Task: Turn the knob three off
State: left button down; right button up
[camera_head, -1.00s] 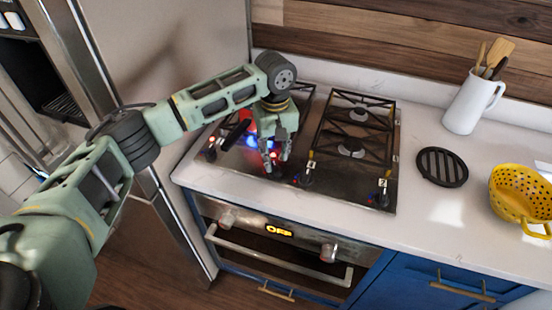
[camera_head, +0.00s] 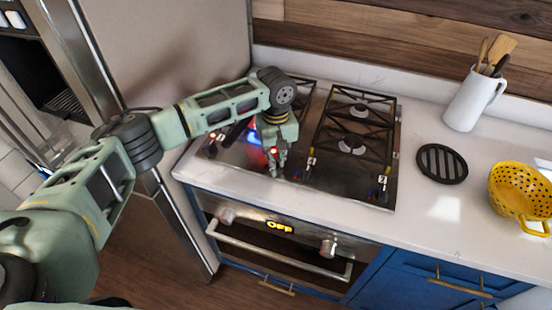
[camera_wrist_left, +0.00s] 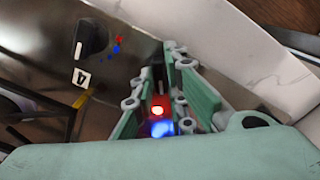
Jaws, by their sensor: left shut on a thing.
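My left gripper (camera_head: 275,168) is low over the front edge of the black cooktop (camera_head: 345,182), left of the knob by the "1" label. Its fingers, also in the left wrist view (camera_wrist_left: 157,82), are shut around a cooktop knob. The fingers mostly hide this knob, and I cannot read its label or angle. A red light and a blue light (camera_wrist_left: 160,128) glow near the fingers. Another black knob (camera_wrist_left: 90,38) with a white pointer line stands apart, beside a number label. My right gripper is not in view.
Burner grates (camera_head: 352,125) rise behind the gripper. A utensil jug (camera_head: 470,103), a round black trivet (camera_head: 442,164) and a yellow colander (camera_head: 522,192) stand on the counter at right.

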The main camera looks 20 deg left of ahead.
pick_arm(q)
jog(key=shift+r+m+p, duration=0.15)
jog(key=shift+m+p, duration=0.25)
jog(key=shift+p, duration=0.3)
jog(key=shift+m+p, duration=1)
jog(key=shift+p, duration=0.1)
jog(key=shift+m+p, duration=0.8)
jog(key=shift+m, duration=0.3)
jog(key=shift+m+p, duration=0.55)
jog(key=shift+m, duration=0.45)
jog(key=c, duration=1.8)
grip_release()
jog(key=shift+o, duration=0.2)
